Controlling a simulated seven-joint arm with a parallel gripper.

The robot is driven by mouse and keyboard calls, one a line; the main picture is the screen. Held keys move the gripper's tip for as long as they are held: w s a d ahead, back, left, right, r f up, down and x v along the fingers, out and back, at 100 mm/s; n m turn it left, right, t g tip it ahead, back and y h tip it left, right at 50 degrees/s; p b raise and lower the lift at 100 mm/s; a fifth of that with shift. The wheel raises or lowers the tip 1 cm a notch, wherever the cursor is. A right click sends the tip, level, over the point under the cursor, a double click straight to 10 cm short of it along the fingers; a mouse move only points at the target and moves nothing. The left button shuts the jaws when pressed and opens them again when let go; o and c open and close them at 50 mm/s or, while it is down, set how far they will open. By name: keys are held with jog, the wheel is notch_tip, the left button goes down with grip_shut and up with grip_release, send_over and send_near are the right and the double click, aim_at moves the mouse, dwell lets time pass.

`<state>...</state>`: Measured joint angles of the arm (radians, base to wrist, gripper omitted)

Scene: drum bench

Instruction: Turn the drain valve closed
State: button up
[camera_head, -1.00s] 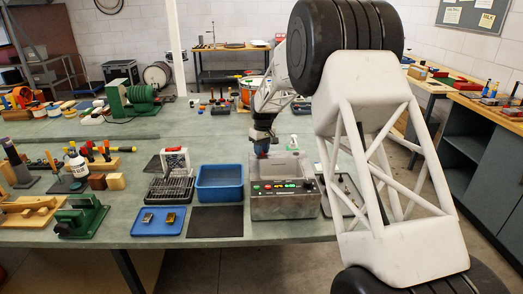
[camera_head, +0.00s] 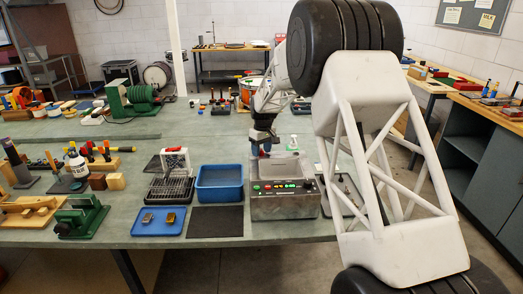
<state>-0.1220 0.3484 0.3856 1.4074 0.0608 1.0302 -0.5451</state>
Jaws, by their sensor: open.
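A metal tank unit (camera_head: 284,208) with a lit front panel (camera_head: 284,187) stands near the front edge of the bench, right of the blue bin. I take it as the likely place of the drain valve, but I cannot make out the valve or its position. My gripper (camera_head: 263,150) points down over the back left part of the tank. It is open, and its fingers are small and partly hidden by the tank's rim. A small red spot shows at its tip; I cannot tell what it is. I cannot tell whether the gripper touches anything.
A blue bin (camera_head: 220,184) and a dark mat (camera_head: 215,221) lie left of the tank. A blue tray (camera_head: 158,222) with two small metal pieces and a black rack (camera_head: 169,189) are further left. A clear bottle (camera_head: 294,143) stands behind the tank.

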jog(key=shift+r, duration=0.15)
jog(key=shift+w+d+r, duration=0.1)
jog(key=shift+r, duration=1.8)
jog(key=shift+d+r, duration=0.1)
jog(key=shift+r, duration=1.75)
jog(key=shift+r, duration=0.1)
